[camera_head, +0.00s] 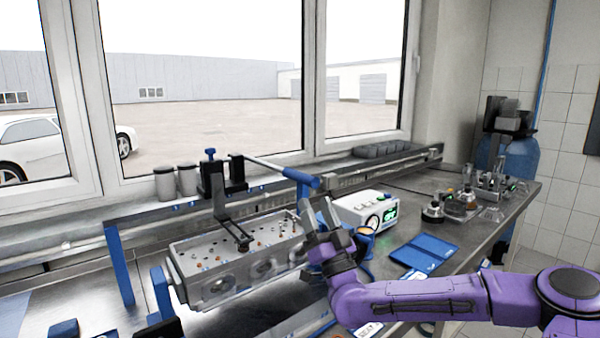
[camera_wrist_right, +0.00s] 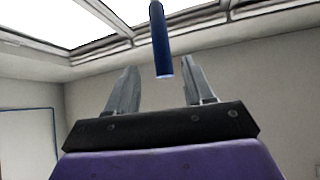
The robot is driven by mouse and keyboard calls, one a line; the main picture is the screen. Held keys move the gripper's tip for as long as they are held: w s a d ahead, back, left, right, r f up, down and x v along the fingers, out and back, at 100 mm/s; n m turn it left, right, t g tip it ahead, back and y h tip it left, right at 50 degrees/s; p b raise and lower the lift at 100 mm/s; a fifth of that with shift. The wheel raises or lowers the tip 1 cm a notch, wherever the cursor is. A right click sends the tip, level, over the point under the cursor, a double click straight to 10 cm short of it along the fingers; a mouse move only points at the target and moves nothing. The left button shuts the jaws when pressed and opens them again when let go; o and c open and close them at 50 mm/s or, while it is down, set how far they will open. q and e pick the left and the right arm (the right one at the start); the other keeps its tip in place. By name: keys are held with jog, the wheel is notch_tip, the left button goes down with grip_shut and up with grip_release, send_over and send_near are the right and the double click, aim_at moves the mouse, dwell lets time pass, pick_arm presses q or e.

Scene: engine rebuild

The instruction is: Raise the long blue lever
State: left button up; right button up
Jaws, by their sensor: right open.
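The long lever is a pale metal rod with a blue grip (camera_head: 301,179). It runs right and slightly down from a black clamp fixture (camera_head: 211,182) standing over a grey metal engine block (camera_head: 235,258). My right gripper (camera_head: 318,208) is open, just below the blue grip, with its fingers pointing up. In the right wrist view the blue grip (camera_wrist_right: 161,42) hangs in line with the gap between the open fingers (camera_wrist_right: 155,88), around and above the fingertips. I cannot tell whether they touch. My left gripper does not show clearly.
A white device with a green display (camera_head: 366,210) stands right of the block. A blue folder (camera_head: 424,252) and small glassware (camera_head: 468,198) lie farther right. Two grey canisters (camera_head: 177,182) stand behind left.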

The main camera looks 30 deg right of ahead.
aim_at(303, 179)
jog(key=p+x, duration=0.1)
jog(key=x, duration=0.1)
jog(key=p+x, duration=0.1)
jog(key=x, duration=0.2)
jog(key=p+x, duration=0.1)
jog(key=x, duration=0.1)
jog(key=shift+w+a, duration=0.25)
jog(key=shift+w, duration=0.05)
jog(key=shift+w+d+r, duration=0.15)
jog(key=shift+w+r, duration=0.05)
jog(key=shift+r, duration=0.1)
jog(key=shift+s, duration=0.1)
grip_shut()
